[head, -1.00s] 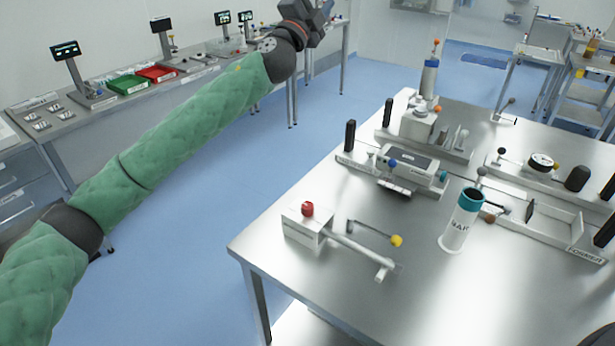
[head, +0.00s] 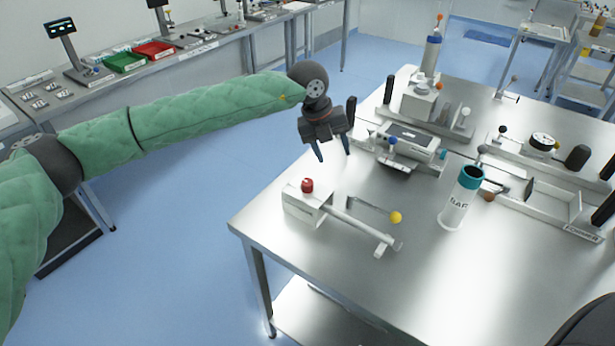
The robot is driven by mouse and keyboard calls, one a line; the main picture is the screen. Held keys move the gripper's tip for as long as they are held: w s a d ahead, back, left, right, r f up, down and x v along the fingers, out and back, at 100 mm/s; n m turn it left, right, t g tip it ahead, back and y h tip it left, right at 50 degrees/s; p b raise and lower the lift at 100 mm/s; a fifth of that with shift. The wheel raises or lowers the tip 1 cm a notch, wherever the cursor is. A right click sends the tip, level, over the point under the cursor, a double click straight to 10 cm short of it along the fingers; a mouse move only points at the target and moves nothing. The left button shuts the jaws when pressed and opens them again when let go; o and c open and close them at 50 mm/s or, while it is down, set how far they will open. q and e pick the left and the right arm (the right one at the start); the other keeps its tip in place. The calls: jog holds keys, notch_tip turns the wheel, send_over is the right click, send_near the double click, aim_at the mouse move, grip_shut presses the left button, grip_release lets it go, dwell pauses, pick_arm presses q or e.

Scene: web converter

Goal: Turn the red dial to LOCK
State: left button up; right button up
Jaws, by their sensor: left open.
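The red dial (head: 307,185) sits on top of a white block (head: 304,205) near the left edge of the steel table. Its markings are too small to read. A white bar (head: 350,228) runs from the block toward the front right. My left gripper (head: 333,157) is open and empty, pointing down. In the picture it is above and slightly right of the dial, apart from it. My right gripper is not in view.
A lever with a yellow knob (head: 396,217) lies just right of the dial. A white cup with a teal rim (head: 470,178) and a device with a display (head: 410,138) stand farther right. The steel table (head: 330,285) is bare at its front.

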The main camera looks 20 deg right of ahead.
aim_at(308, 182)
pick_arm(q)
jog(key=a+n+y, duration=0.2)
jog(key=a, duration=0.1)
jog(key=a+f+n+y, duration=0.1)
jog(key=a, duration=0.1)
jog(key=shift+w+a+t+y, duration=0.25)
jog(key=shift+w+t+y, duration=0.05)
jog(key=shift+w, duration=0.1)
jog(key=shift+a+n, duration=0.25)
jog(key=shift+n, duration=0.15)
jog(key=shift+f+p, duration=1.8)
jog(key=shift+f, duration=2.1)
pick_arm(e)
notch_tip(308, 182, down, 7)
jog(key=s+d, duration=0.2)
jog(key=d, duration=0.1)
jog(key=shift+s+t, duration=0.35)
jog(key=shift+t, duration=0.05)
pick_arm(q)
jog(key=c, duration=1)
